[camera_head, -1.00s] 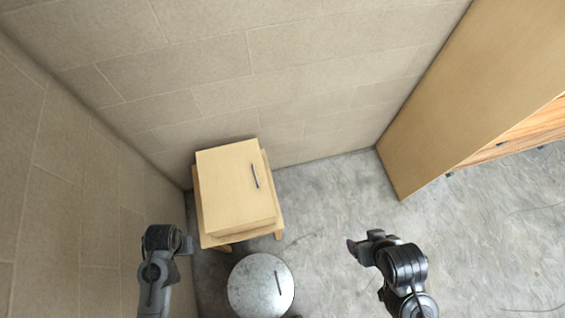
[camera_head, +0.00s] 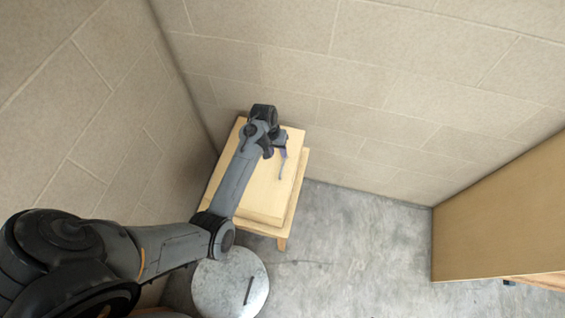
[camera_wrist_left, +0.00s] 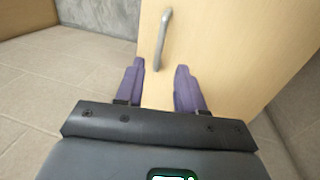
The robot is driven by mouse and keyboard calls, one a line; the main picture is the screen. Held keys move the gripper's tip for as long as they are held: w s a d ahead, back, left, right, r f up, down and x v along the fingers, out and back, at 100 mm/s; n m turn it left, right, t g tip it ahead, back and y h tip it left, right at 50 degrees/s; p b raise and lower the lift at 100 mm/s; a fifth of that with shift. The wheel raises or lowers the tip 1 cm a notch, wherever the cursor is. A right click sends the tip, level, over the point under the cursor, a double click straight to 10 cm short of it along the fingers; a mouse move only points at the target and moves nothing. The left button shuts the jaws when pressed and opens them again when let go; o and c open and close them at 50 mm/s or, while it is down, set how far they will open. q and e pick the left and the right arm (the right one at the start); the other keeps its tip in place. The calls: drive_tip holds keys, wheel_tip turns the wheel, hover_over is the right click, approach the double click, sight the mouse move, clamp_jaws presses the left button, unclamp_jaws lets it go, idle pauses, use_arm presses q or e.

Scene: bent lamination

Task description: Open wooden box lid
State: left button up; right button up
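The light wooden box (camera_head: 268,197) sits on a small wooden stand in the corner, partly covered by my left arm. Its lid has a slim metal handle (camera_head: 283,166), which also shows in the left wrist view (camera_wrist_left: 162,38). My left gripper (camera_head: 280,147) is over the lid, close to the handle. In the left wrist view its two purple fingers (camera_wrist_left: 160,90) are spread apart with nothing between them, and the handle lies ahead of them. The lid looks closed. My right gripper is not in view.
A round grey metal lid or stool top (camera_head: 230,285) with a dark handle stands in front of the stand. Block walls (camera_head: 330,60) rise close behind and to the left. A large wooden panel (camera_head: 500,215) is at right, with clear concrete floor (camera_head: 360,235) between.

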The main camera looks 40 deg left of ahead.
sight(283, 164)
use_arm(q)
drive_tip(key=f, duration=0.2)
drive_tip(key=d+f, duration=0.1)
drive_tip(key=f, duration=0.2)
drive_tip(key=f+b, duration=0.1)
drive_tip(key=f, duration=0.2)
drive_tip(key=shift+w+d, duration=0.2)
drive_tip(key=shift+w, duration=0.15)
clamp_jaws()
